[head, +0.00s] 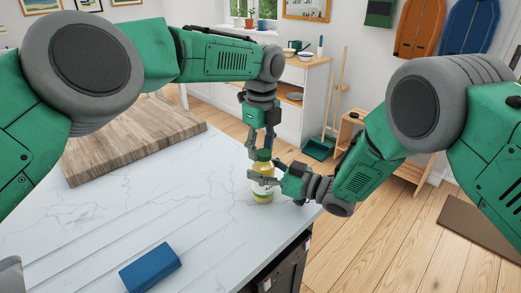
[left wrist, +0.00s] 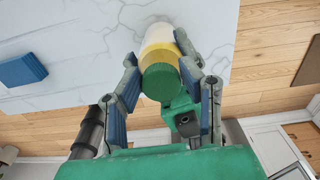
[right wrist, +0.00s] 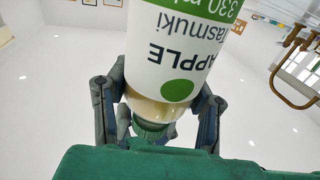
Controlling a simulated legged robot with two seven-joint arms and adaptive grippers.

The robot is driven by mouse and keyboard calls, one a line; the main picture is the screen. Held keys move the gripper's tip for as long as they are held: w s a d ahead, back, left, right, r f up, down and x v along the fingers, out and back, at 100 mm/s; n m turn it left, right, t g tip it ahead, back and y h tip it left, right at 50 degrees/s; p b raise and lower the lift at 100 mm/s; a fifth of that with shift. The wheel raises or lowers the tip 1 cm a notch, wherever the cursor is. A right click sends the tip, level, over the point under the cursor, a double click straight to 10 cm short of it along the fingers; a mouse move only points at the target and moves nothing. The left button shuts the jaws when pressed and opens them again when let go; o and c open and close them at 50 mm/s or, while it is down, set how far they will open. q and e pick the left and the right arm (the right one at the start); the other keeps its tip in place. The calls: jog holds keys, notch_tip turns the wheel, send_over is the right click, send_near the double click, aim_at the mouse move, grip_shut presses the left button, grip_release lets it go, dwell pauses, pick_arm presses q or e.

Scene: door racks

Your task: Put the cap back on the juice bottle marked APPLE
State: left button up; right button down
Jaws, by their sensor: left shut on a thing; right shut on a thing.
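The juice bottle (head: 263,188) stands upright near the right edge of the marble counter. In the right wrist view its white label reads APPLE (right wrist: 178,57), upside down. My right gripper (head: 267,172) comes from the right and is shut around the bottle's upper part. The green cap (head: 263,155) is at the bottle's mouth; it also shows in the left wrist view (left wrist: 161,83). My left gripper (head: 260,148) points down from above and is shut on the cap. The cap looks in line with the neck, but whether it is seated or threaded cannot be told.
A blue block-like object (head: 150,267) lies at the counter's front. A wooden board (head: 135,138) lies at the back left. The counter (head: 190,190) between them is clear. Its right edge is close to the bottle, with wooden floor beyond.

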pick_arm(q)
jog(key=m, duration=0.6)
jog(key=shift+w+d+m, duration=0.2)
jog(key=shift+d+m, duration=0.2)
jog(key=m, duration=0.6)
jog(key=shift+d, duration=0.3)
jog(key=o, duration=0.7)
jog(key=shift+s+r, duration=0.1)
jog(key=shift+r, duration=2.15)
jog(key=shift+a, duration=0.1)
jog(key=shift+c, duration=0.5)
